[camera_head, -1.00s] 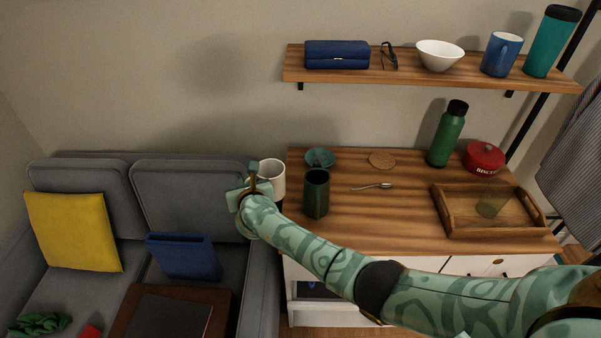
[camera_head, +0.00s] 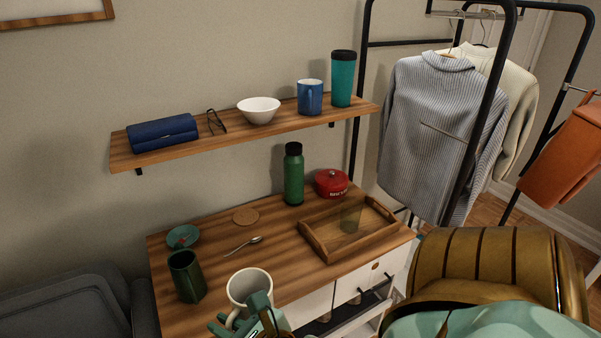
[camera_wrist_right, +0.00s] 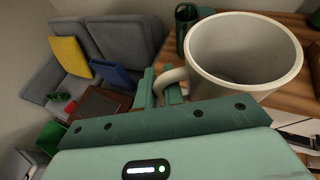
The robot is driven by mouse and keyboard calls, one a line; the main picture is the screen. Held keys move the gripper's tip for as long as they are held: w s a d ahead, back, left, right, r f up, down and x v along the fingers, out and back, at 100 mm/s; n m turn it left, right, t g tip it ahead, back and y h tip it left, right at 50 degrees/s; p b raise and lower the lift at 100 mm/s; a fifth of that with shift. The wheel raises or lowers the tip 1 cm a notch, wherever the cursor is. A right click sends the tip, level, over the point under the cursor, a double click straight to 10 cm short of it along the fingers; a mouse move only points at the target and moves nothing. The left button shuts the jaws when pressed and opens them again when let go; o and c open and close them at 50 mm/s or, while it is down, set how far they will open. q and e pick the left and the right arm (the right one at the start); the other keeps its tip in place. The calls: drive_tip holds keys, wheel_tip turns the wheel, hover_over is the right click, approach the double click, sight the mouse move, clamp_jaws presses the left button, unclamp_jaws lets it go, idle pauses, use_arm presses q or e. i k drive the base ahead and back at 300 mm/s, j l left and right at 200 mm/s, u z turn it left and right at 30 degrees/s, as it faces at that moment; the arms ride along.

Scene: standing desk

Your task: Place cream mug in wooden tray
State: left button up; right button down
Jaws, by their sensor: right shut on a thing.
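The cream mug (camera_head: 249,288) is upright and held by its handle in my right gripper (camera_head: 245,322). In the right wrist view the mug (camera_wrist_right: 245,52) fills the upper right, looks empty, and its handle sits between the fingers of my gripper (camera_wrist_right: 163,90). The head view shows it in front of the desk's front edge area, left of the tray. The wooden tray (camera_head: 333,256) lies on the right part of the desk, with a clear greenish glass (camera_head: 350,217) standing in it. My left gripper is not in view.
On the wooden desk (camera_head: 213,237) are a dark green mug (camera_head: 186,277), a teal bowl (camera_head: 182,237), a spoon (camera_head: 243,245), a cork coaster (camera_head: 246,216), a green bottle (camera_head: 293,176) and a red pot (camera_head: 331,183). A wall shelf (camera_head: 240,135) hangs above. The tray's front left part is free.

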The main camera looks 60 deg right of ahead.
sight(377, 229)
drive_tip(key=k+l, duration=0.15)
drive_tip(key=l, duration=0.25)
drive_tip(key=k+l, duration=0.15)
drive_tip(key=l, duration=0.25)
drive_tip(key=k+l+z, duration=0.1)
drive_tip(key=l, duration=0.35)
drive_tip(key=k+l, duration=0.15)
drive_tip(key=l, duration=0.25)
drive_tip(key=k+l, duration=0.15)
drive_tip(key=l, duration=0.3)
drive_tip(key=k+l+z, duration=0.1)
drive_tip(key=l, duration=0.3)
drive_tip(key=k+l, duration=0.15)
drive_tip(key=l, duration=0.3)
drive_tip(key=k+l, duration=0.1)
drive_tip(key=l, duration=0.3)
drive_tip(key=i+j, duration=0.25)
drive_tip(key=i, duration=0.2)
